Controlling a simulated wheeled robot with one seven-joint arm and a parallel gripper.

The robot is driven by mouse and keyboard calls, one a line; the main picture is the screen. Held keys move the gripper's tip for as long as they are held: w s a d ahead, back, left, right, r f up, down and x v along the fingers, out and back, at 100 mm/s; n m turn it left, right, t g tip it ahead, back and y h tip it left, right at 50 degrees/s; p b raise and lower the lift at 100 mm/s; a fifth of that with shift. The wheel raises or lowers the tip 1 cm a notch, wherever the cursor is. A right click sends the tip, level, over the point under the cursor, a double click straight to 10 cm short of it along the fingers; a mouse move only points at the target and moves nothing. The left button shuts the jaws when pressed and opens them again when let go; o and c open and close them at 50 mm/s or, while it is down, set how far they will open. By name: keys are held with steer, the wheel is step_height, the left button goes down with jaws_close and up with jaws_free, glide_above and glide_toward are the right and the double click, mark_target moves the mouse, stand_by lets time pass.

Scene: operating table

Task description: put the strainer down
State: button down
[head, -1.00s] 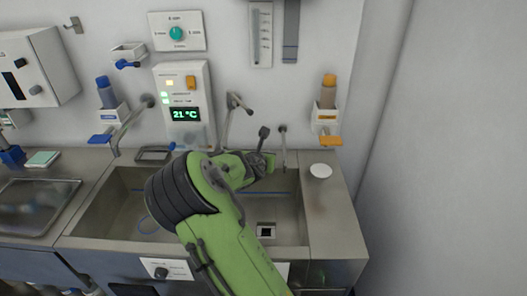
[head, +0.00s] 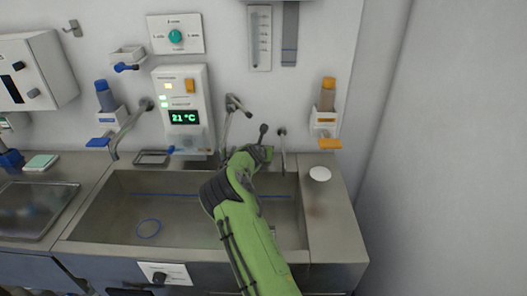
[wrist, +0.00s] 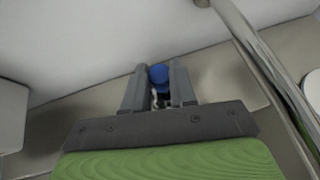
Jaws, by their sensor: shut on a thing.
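My gripper (head: 259,153) is over the back edge of the sink, near the wall taps. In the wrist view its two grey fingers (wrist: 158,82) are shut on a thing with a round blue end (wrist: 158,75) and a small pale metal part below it. I take this for the strainer; most of it is hidden between the fingers, and the head view does not show it clearly. The steel sink (head: 120,205) lies below my arm. Its drain is largely hidden behind my arm.
A curved tap (head: 232,107) and a thin upright pipe (head: 283,150) stand close to my gripper. A white round lid (head: 320,174) sits on the right counter (head: 325,215), which has free room.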

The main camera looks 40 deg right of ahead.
steer(key=shift+w+d+f, duration=0.1)
steer(key=shift+w+d, duration=0.1)
steer(key=shift+s+f, duration=0.1)
steer(key=shift+s, duration=0.05)
steer(key=c, duration=0.9)
jaws_free()
steer(key=shift+a+r, duration=0.2)
steer(key=shift+r, duration=0.15)
steer(key=s+a+r+m+g+y, duration=0.1)
steer(key=s+a+r+m+y, duration=0.2)
steer(key=s+a+r+m, duration=0.4)
steer(key=s+a+r+m+y+p, duration=0.1)
steer(key=s+a+r+m+y, duration=0.3)
steer(key=s+a, duration=0.6)
steer(key=s+a+r+m+g+y, duration=0.1)
steer(key=s+a+r+m, duration=0.3)
steer(key=s+a+m, duration=0.75)
steer(key=s, duration=0.5)
steer(key=s+a+r+m+y, duration=0.1)
steer(key=s+a+m, duration=0.3)
steer(key=s, duration=0.6)
steer(key=shift+a+g, duration=0.3)
steer(key=shift+a, duration=0.5)
steer(key=shift+r, duration=0.1)
